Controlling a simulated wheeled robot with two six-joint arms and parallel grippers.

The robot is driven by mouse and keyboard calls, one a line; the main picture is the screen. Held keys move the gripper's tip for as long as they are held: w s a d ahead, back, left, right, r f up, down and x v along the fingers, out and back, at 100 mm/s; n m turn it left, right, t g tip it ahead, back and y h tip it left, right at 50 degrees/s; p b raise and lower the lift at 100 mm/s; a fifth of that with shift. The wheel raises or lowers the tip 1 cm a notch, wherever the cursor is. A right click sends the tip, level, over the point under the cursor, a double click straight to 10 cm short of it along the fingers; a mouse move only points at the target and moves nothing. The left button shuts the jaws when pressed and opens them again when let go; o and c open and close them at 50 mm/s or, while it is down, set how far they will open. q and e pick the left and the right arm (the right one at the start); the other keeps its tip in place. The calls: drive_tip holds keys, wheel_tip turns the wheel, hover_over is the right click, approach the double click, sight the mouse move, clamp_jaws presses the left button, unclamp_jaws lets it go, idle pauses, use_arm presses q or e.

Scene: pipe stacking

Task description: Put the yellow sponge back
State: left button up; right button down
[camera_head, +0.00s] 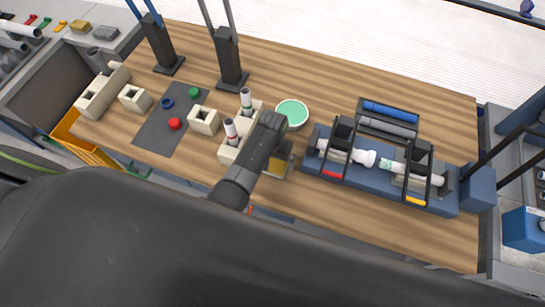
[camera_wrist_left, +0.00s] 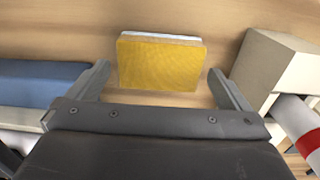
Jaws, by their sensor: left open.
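A yellow sponge (camera_wrist_left: 160,65) with a white layer along its far edge lies on the wooden table in the left wrist view. In the head view only part of the sponge (camera_head: 277,164) shows beside my dark wrist. My left gripper (camera_wrist_left: 158,78) is open and empty. Its two fingers stand to the left and right of the sponge's near part, with a gap on each side. In the head view my left gripper (camera_head: 281,153) is over the sponge, and its fingers are mostly hidden. My right gripper is not in view.
A blue fixture (camera_head: 312,163) with white pipes stands close on the right. A green-topped round dish (camera_head: 292,112) is behind. A dark grey mat (camera_head: 153,133) holds coloured rings.

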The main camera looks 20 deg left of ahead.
sight(272, 162)
use_arm(q)
wheel_tip(272, 162, up, 10)
drive_tip(key=p, duration=0.1)
drive_tip(key=shift+f, duration=0.1)
idle(0.6)
